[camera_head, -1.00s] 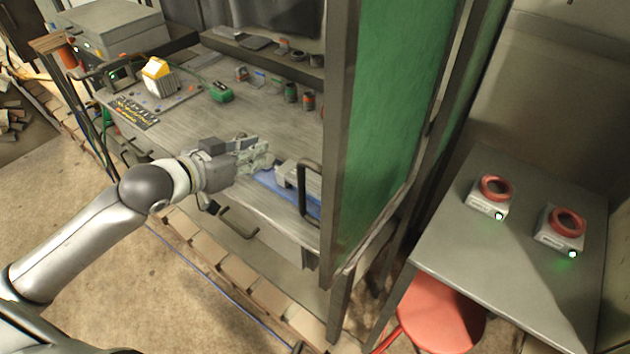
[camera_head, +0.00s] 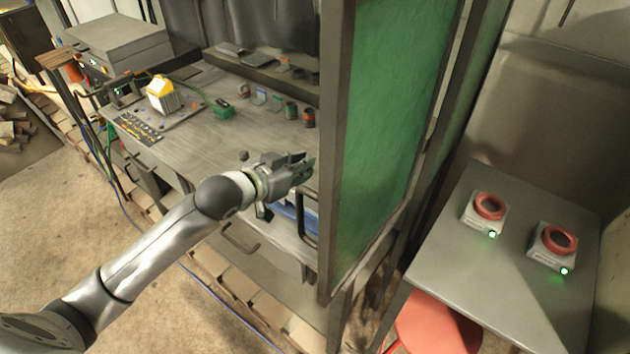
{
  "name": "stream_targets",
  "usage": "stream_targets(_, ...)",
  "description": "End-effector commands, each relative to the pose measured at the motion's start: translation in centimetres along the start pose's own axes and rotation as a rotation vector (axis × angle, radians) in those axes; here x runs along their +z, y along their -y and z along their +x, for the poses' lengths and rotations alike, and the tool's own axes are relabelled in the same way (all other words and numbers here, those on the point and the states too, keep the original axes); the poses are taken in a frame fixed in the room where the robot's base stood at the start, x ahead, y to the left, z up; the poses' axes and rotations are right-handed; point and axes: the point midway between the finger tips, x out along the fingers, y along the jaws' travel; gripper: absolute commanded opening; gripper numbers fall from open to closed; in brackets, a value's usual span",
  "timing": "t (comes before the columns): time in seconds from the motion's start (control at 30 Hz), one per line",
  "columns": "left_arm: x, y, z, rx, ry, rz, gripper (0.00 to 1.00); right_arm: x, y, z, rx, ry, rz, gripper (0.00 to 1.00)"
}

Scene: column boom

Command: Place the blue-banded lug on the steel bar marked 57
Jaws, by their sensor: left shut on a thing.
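My left gripper (camera_head: 300,168) is at the end of the arm coming in from the left, over the front right of the workbench, close to the green panel's frame. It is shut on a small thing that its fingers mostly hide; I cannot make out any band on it. A blue surface (camera_head: 292,212) shows below the gripper, partly covered by the hand. In a row at the back of the bench, a small piece with blue (camera_head: 260,97) stands beside green-marked (camera_head: 291,110) and orange-marked (camera_head: 308,118) dark cylinders. I cannot read a mark 57 anywhere. My right gripper is not in view.
The green panel (camera_head: 395,130) and its dark frame stand just right of my left gripper. A black handle (camera_head: 307,218) rises near the bench front. A yellow-and-white block (camera_head: 162,94) and a green device (camera_head: 223,108) sit left. The bench middle is clear.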

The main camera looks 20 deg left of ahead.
Motion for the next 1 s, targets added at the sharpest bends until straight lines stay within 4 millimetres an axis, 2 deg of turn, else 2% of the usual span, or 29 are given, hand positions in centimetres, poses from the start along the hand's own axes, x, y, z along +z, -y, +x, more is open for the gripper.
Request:
stream_targets(0.1, 1.0, -1.0, 1.7, 0.001, -0.003, -0.002, 0.0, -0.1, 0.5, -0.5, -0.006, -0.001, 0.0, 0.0)
stream_targets(0.37, 2.4, -2.1, 3.5, 0.001, -0.003, -0.002, 0.0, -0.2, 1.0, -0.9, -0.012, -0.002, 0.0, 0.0)
stream_targets(0.5, 4.4, -2.1, 4.5, 0.0, -0.001, -0.001, 0.0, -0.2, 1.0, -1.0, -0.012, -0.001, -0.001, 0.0)
stream_targets(0.63, 5.3, -2.1, 4.9, 0.0, -0.004, 0.001, 0.0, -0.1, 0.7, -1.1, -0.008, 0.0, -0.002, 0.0)
stream_targets(0.97, 5.6, -2.1, 5.0, 0.0, -0.004, 0.001, 0.0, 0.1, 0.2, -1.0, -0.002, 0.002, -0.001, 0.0)
stream_targets(1.0, 5.7, -2.1, 5.0, 0.0, -0.002, 0.0, 0.18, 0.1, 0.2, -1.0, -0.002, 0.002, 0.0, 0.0)
